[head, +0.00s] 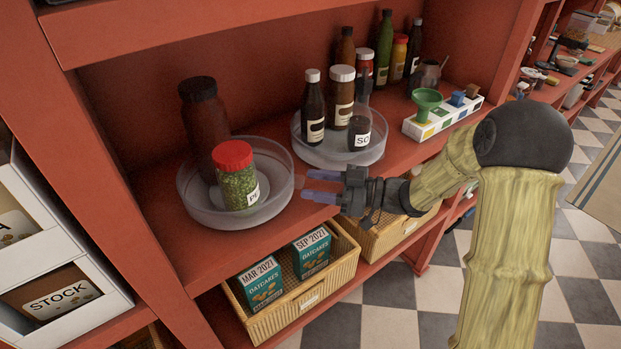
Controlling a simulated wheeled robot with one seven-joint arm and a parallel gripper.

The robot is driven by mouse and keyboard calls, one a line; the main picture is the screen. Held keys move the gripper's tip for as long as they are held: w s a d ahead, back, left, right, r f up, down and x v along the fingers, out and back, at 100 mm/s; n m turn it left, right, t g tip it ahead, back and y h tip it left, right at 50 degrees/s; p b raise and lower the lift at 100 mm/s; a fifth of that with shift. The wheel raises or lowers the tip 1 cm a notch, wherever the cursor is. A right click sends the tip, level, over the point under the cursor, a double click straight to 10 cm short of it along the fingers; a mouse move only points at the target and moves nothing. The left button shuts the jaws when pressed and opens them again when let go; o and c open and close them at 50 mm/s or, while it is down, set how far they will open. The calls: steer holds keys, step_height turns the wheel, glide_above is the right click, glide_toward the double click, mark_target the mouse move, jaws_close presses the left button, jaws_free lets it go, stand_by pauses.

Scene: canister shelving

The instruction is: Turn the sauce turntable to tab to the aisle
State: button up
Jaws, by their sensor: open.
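The turntable with sauce bottles (379,153) is a clear round tray on the red shelf. It carries dark bottles with pale labels, a white-capped jar (341,98) and a small dark bottle marked "SO" (359,133). No tab on its rim can be made out. My gripper (307,186) is open and empty, with its bluish fingers pointing left. It is in front of the sauce turntable and just right of a second clear turntable (214,216). I cannot tell whether a fingertip touches that second rim.
The second turntable holds a red-lidded green jar (238,175) and a tall brown jar (204,125). Bottles (384,48) stand behind. A white block rack with a green funnel (427,102) is right. Baskets (349,259) sit below. The floor aisle is at the right.

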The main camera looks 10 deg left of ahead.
steer(key=shift+a, duration=0.85)
jaws_close()
steer(key=shift+s+f, duration=0.1)
